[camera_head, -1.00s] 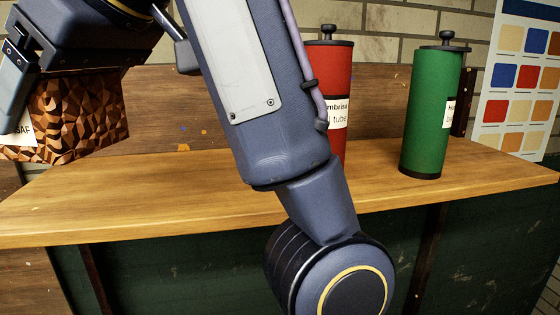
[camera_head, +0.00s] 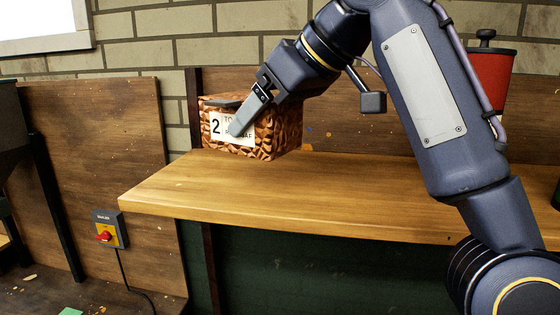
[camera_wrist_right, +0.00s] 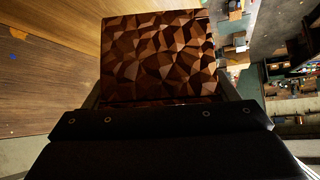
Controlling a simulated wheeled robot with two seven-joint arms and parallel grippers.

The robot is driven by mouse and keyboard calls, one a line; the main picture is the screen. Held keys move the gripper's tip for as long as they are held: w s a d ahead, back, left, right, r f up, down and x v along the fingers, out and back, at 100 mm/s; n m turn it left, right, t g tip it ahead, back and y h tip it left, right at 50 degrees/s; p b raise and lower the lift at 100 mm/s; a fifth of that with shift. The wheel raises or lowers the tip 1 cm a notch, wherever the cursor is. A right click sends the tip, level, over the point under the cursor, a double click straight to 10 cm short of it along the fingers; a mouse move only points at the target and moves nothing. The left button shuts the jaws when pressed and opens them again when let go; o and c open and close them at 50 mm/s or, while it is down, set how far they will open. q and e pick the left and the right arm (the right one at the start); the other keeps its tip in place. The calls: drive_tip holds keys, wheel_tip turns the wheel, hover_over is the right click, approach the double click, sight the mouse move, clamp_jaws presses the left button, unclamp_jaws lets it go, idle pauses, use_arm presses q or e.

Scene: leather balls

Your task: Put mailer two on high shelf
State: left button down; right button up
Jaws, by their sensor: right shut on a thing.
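Mailer two (camera_head: 284,128) is a brown faceted box with a white label marked "2" in the head view. My right gripper (camera_head: 240,116) is shut on it, one finger lying across the label. The box is above the left part of a wooden shelf (camera_head: 330,197); I cannot tell whether its underside touches the wood. In the right wrist view the box (camera_wrist_right: 158,55) fills the space between the fingers, with the wooden surface at left. My left gripper is not in view.
The middle of the shelf looks clear. A switch box with a red knob (camera_head: 108,232) is on the panel left of the shelf.

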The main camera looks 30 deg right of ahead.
drive_tip(key=d+f, duration=0.1)
drive_tip(key=w+f, duration=0.1)
drive_tip(key=w+d+f, duration=0.1)
drive_tip(key=f, duration=0.1)
drive_tip(key=shift+d+f, duration=0.1)
drive_tip(key=shift+d, duration=0.2)
drive_tip(key=shift+w+d+f, duration=0.25)
drive_tip(key=shift+w+f, duration=0.05)
drive_tip(key=shift+f, duration=0.2)
drive_tip(key=shift+w+d+f, duration=0.1)
drive_tip(key=shift+d+f, duration=0.1)
drive_tip(key=shift+f, duration=1.4)
drive_tip(key=shift+a+f, duration=0.1)
drive_tip(key=shift+f, duration=0.1)
